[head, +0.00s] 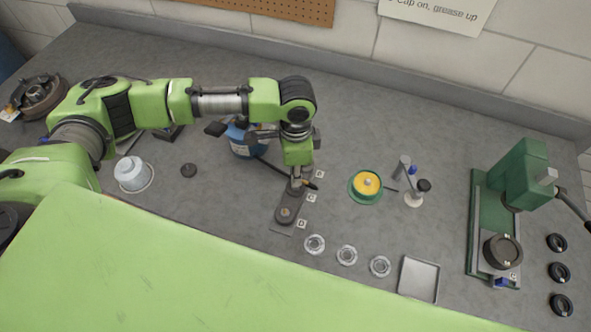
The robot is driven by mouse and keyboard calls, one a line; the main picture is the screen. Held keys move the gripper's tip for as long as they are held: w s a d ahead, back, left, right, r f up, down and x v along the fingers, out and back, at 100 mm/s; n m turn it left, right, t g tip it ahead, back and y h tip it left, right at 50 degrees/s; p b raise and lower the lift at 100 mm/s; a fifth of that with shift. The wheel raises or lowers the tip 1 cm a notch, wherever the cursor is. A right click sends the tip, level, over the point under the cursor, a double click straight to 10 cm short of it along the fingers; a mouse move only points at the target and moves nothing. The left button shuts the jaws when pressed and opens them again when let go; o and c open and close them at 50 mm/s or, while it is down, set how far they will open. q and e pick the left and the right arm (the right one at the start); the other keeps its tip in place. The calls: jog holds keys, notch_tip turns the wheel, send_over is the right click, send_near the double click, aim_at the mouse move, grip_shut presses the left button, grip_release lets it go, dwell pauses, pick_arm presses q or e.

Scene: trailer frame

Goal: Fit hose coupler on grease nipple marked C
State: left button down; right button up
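My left gripper (297,184) points down over a narrow dark bracket (283,222) with small white label tags beside it. One tag (311,198) appears to read C, and a lower tag (301,223) appears to read D. A dark hose (272,167) runs from a blue canister (241,148) behind my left arm to the gripper. A small dark piece with an orange tip (311,185) shows at the fingers, perhaps the coupler. The fingers and the nipple by tag C are too small and covered to read, so grip and contact are unclear. My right gripper is out of view.
A yellow-topped green tin (366,185) and a small tool stand (413,198) are to the right. A green press (494,215) stands far right. A white tub (131,173) is left.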

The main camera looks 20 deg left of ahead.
pick_arm(q)
jog(key=shift+f+p, duration=0.3)
dwell(0.6)
jog(key=shift+p, duration=0.45)
jog(key=shift+f+p, duration=0.2)
jog(key=shift+p, duration=0.2)
dwell(0.5)
jog(key=c, duration=1.8)
grip_release()
jog(key=shift+c, duration=0.2)
jog(key=shift+o, duration=0.4)
jog(key=o, duration=0.3)
